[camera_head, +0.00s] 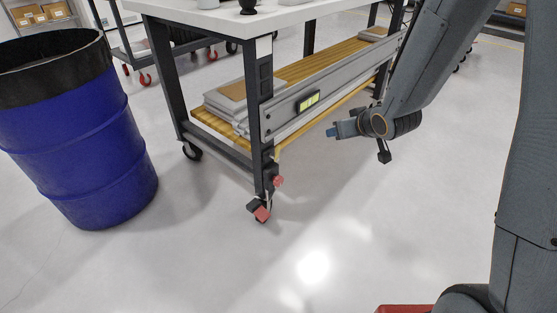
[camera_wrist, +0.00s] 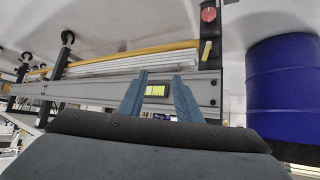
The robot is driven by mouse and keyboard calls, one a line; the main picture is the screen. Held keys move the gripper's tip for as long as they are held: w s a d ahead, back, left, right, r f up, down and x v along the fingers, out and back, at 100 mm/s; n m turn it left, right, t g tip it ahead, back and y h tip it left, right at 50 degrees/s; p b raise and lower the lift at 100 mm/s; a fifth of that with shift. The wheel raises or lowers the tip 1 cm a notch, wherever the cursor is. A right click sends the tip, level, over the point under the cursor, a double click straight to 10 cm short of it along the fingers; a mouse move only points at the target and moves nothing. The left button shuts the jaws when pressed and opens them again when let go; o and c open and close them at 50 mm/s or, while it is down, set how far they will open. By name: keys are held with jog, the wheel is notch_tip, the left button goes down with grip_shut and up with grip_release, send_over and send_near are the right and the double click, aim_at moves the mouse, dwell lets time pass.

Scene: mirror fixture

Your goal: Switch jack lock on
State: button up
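The workbench leg (camera_head: 266,110) carries a red round knob (camera_head: 278,181) low down, with a red pedal (camera_head: 262,214) by the caster below it. I cannot tell for sure which part is the jack lock. The knob also shows at the top of the wrist view (camera_wrist: 208,14), which looks upside down, with a small yellow piece (camera_wrist: 206,50) beside it on the leg. My gripper (camera_head: 332,132) is in front of the bench's side rail, above and right of the knob. In the wrist view its blue fingers (camera_wrist: 158,82) are apart, with nothing visibly held between them.
A grey side rail (camera_head: 350,85) with a yellow-green panel (camera_head: 308,101) runs along the bench; the panel shows between my fingers in the wrist view. Flat boards (camera_head: 225,98) lie on the wooden shelf. A blue drum (camera_head: 85,150) stands left. The floor (camera_head: 350,220) in front is clear.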

jog(key=w+a+f+n+t+y+b, duration=0.1)
jog(key=w+a+f+y+b, duration=0.15)
jog(key=f+b, duration=0.2)
jog(key=w+a+f+n+t+y+b, duration=0.1)
jog(key=w+a+f+y+b, duration=0.1)
jog(key=w+a+f+b, duration=0.25)
jog(key=n+y+b, duration=0.1)
jog(key=y+b, duration=0.6)
jog(key=b, duration=0.1)
send_near(279, 149)
jog(key=x, duration=0.3)
jog(key=shift+h, duration=0.25)
jog(key=shift+b+x, duration=1.65)
jog(key=shift+x, duration=2.15)
jog(key=shift+r+n, duration=0.1)
jog(key=shift+n, duration=0.2)
grip_shut()
